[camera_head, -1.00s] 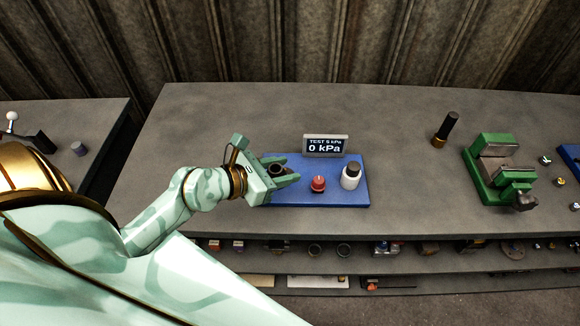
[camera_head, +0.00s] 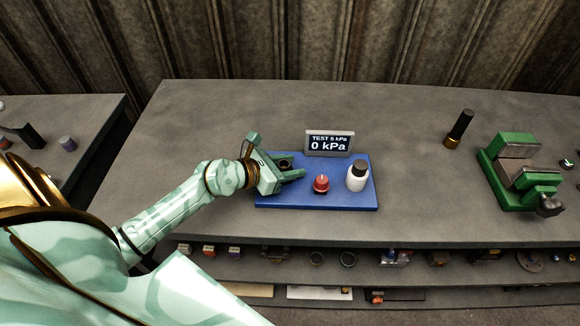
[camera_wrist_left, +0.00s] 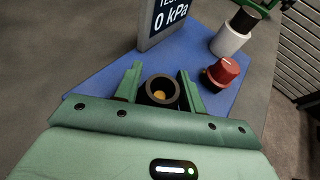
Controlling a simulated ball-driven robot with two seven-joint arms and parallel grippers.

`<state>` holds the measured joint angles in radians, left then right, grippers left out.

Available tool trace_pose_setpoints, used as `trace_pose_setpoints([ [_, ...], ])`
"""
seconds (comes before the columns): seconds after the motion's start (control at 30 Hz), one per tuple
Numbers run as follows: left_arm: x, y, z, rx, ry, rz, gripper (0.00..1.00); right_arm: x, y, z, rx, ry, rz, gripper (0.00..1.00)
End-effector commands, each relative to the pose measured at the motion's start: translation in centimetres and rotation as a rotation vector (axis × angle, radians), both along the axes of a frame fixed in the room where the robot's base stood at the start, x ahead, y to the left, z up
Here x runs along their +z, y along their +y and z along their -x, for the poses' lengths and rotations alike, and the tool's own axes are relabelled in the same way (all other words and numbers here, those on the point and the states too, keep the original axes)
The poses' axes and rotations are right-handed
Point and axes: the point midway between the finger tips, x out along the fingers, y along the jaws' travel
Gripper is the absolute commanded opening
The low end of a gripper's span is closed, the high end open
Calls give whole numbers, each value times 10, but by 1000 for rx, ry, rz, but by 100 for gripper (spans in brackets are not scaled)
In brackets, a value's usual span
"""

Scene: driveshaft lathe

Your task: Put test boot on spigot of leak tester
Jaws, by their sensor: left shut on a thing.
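The leak tester is a blue plate (camera_head: 340,200) with a grey display (camera_head: 328,144) reading "TEST 5 kPa" and "0 kPa". My left gripper (camera_head: 299,166) is over the plate's left part, shut on the black test boot (camera_head: 284,164). In the left wrist view, the boot (camera_wrist_left: 150,91) is an open-topped black ring between the fingers (camera_wrist_left: 161,82), with a brass-coloured spot inside. The spigot is not clearly visible; I cannot tell whether that spot is its tip. My right gripper is not in view.
A red knob (camera_head: 321,184) and a white bottle with a black cap (camera_head: 356,178) stand on the plate, right of the gripper. A green vise (camera_head: 515,170) and a black-and-brass cylinder (camera_head: 460,128) are farther right. The grey bench (camera_head: 230,110) is clear behind.

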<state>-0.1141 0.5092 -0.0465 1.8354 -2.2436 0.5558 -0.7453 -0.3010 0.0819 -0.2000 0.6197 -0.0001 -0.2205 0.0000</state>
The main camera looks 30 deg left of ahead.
Motion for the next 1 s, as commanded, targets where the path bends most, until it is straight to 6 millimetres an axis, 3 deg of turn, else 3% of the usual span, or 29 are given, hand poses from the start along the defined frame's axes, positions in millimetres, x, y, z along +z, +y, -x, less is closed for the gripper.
trace_pose_setpoints([
  [0.13, -2, 0, 0, 0, 0, 0, 17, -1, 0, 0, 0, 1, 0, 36],
  [0.17, -2, 0, 0, 0, 0, 0, 45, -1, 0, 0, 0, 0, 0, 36],
  [0.23, -2, 0, 0, 0, 0, 0, 61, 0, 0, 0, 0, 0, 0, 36],
  [0.57, 2, 0, 1, 0, -1, 0, 61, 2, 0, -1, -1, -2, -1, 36],
  [0.67, 7, 6, 12, 1, 1, -2, 61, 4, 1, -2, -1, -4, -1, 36],
  [1.0, 36, 35, 78, -2, 3, -3, 61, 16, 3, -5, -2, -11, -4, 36],
])
